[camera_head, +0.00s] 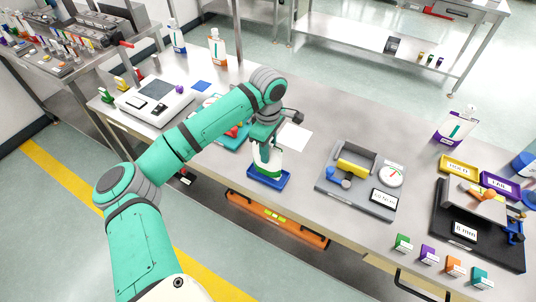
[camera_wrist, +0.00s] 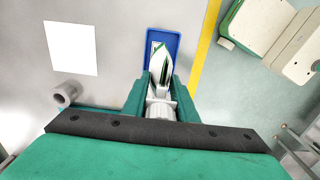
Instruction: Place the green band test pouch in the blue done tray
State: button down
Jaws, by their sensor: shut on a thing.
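The white test pouch with the green band (camera_head: 267,160) is held upright below my gripper (camera_head: 265,146). My gripper is shut on the upper part of the pouch. The blue tray (camera_head: 287,183) lies at the front edge of the bench, and in the head view the pouch's lower end sits over it and within its outline. In the wrist view, the pouch (camera_wrist: 162,72) stands between my gripper's fingers (camera_wrist: 163,90), and the blue tray (camera_wrist: 172,39) shows beyond it. I cannot tell whether the pouch's bottom touches the tray floor.
A white sheet (camera_head: 295,137) lies right of my gripper. A grey fixture with a gauge (camera_head: 390,176) stands farther right. A white device (camera_head: 150,100) and a teal tray (camera_head: 232,141) are on the left. Small coloured boxes (camera_head: 428,254) line the right front edge.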

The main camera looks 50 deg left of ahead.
jog(key=shift+f, duration=1.1)
jog(key=shift+w+f, duration=0.1)
jog(key=c, duration=1.4)
grip_release()
jog(key=shift+c, duration=0.2)
notch_tip(320, 180, up, 11)
jog(key=shift+r, duration=0.6)
